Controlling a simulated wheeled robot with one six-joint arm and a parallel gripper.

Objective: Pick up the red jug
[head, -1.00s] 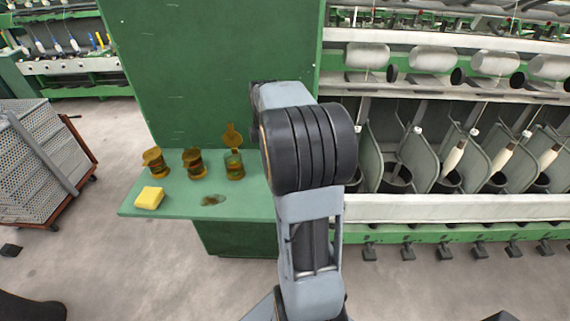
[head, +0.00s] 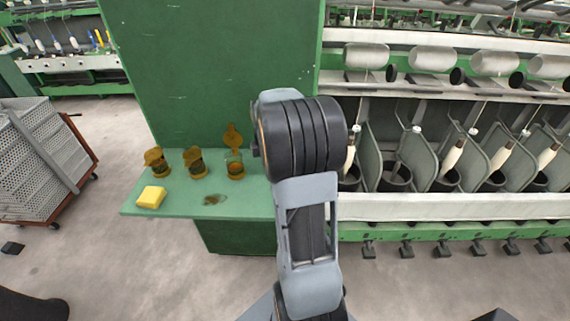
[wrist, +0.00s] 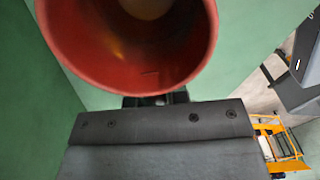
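The red jug (wrist: 130,75) fills the top middle of the wrist view, very close to the camera, with its round open rim toward me and a pale patch inside. Its upper part is cut off by the frame edge. My gripper (wrist: 155,98) shows as a dark body along the bottom, right up against the near side of the jug in the picture. Its fingertips are hidden behind the rim, so I cannot see whether they grip the jug. In the head view my arm hides both jug and gripper.
A green shelf (head: 140,207) against a tall green panel (head: 215,70) holds amber jars (head: 195,163) and a yellow block (head: 151,197). Spinning machinery (head: 440,165) stands right. A perforated grey cart (head: 45,150) stands left. An orange frame (wrist: 282,142) shows in the wrist view.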

